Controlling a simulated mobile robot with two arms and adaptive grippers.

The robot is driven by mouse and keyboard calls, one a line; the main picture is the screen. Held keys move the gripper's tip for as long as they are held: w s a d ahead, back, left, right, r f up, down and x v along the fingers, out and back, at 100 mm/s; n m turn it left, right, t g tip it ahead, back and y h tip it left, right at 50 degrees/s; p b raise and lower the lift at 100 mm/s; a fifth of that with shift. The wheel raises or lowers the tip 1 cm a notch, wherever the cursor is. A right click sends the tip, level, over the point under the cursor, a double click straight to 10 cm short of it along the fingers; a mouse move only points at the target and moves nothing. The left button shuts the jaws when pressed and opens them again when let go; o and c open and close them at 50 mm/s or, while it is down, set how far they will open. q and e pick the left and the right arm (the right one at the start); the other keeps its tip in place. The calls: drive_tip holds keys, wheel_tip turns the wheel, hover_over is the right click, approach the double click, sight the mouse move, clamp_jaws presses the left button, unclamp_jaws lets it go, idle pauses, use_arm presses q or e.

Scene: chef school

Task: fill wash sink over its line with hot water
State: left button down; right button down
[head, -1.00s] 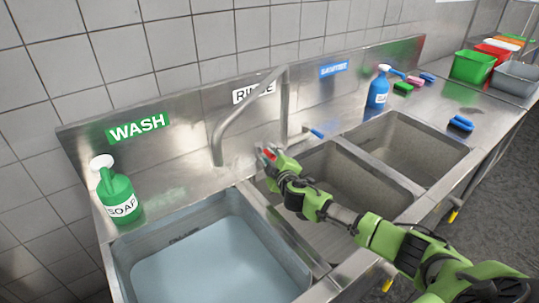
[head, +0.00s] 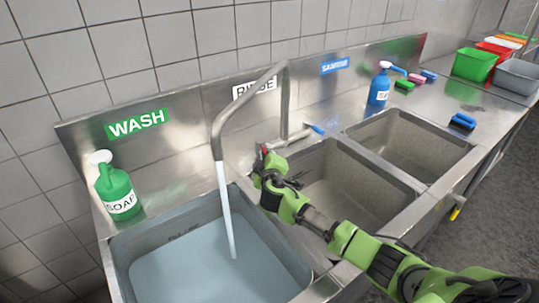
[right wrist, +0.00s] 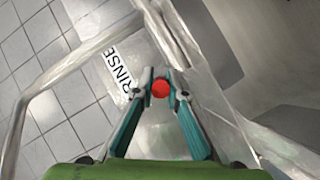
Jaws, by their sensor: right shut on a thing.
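The wash sink (head: 122,262) is at the lower left of the head view, under the green WASH label (head: 137,124). Pale water (head: 200,275) lies in it. A dark, blurred mark (head: 184,233) shows on its back wall; I cannot read it. The faucet spout (head: 217,135) points over this sink, and a white stream of water (head: 227,215) falls from it. My right gripper (head: 265,160) is at the faucet's left handle. In the right wrist view its fingers are closed around the red tap knob (right wrist: 160,89). My left gripper is out of view.
The rinse sink (head: 335,205) and sanitise sink (head: 430,152) are to the right. A green soap bottle (head: 116,192) stands at the left; a blue spray bottle (head: 379,90), sponges and brushes are on the right counter. A blue tap handle (head: 316,129) is right of my gripper.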

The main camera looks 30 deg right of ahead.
drive_tip(key=shift+w+a+f+m+h+b, duration=0.1)
drive_tip(key=shift+a+f+m+h+b, duration=0.15)
drive_tip(key=shift+a+m+h+b, duration=0.2)
use_arm(q)
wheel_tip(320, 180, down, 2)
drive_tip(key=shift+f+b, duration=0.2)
drive_tip(key=shift+b, duration=0.15)
use_arm(e)
drive_tip(key=shift+r+m+g+h, duration=0.25)
drive_tip(key=shift+m+g+h, duration=0.25)
drive_tip(key=shift+h, duration=0.15)
drive_tip(key=c, duration=2)
unclamp_jaws()
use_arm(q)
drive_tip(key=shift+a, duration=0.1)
use_arm(e)
drive_tip(key=shift+a, duration=0.15)
drive_tip(key=v, duration=1.2)
